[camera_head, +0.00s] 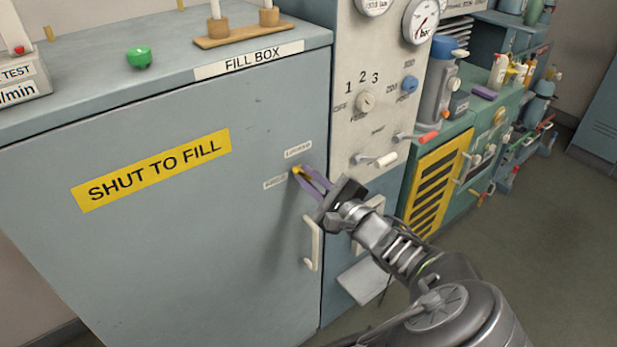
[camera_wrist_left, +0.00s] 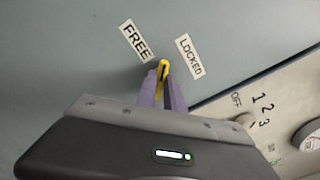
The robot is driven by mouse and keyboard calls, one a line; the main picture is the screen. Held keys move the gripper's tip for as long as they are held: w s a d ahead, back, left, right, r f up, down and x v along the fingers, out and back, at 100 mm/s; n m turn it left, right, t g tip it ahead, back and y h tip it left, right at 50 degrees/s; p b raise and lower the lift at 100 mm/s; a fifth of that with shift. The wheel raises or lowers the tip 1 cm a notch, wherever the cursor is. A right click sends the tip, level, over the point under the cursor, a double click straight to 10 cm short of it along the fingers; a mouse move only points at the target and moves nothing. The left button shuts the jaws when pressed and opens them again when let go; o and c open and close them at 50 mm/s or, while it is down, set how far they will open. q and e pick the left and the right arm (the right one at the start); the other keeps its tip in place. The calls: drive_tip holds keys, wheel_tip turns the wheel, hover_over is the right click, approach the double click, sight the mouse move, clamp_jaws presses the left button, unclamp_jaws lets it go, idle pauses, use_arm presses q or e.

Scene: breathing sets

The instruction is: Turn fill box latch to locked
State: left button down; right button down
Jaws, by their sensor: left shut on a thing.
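The fill box (camera_head: 245,135) is a grey-blue cabinet with its door closed. Its small yellow latch (camera_head: 296,170) is near the door's right edge, by the "LOCKED" label (camera_head: 298,149) and "FREE" label (camera_head: 274,183). My left gripper (camera_head: 305,177) is shut on the latch with its purple fingers. In the left wrist view the latch (camera_wrist_left: 163,67) shows between the fingertips, with the "FREE" label (camera_wrist_left: 136,40) to its left and the "LOCKED" label (camera_wrist_left: 189,56) to its right. The fingers partly hide the latch, so its exact angle is unclear. My right gripper is not in view.
A white door handle (camera_head: 312,244) is just below my left gripper. A control panel (camera_head: 352,125) with knobs and gauges stands right of the door. A green button (camera_head: 139,58) and a wooden stand (camera_head: 240,36) are on the cabinet top. Open floor (camera_head: 530,240) lies to the right.

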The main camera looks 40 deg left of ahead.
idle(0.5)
use_arm(q)
drive_tip(key=shift+r+m+p, duration=0.15)
drive_tip(key=shift+m+p, duration=0.25)
drive_tip(key=shift+p, duration=0.5)
drive_tip(key=m+p, duration=0.4)
drive_tip(key=p, duration=0.4)
drive_tip(key=shift+r+m, duration=0.1)
drive_tip(key=shift+m, duration=0.3)
drive_tip(key=m+p, duration=0.2)
drive_tip(key=shift+f+m+p, duration=0.25)
drive_tip(key=shift+m+p, duration=0.15)
drive_tip(key=c, duration=1.5)
unclamp_jaws()
drive_tip(key=shift+o, duration=0.2)
drive_tip(key=shift+d, duration=0.1)
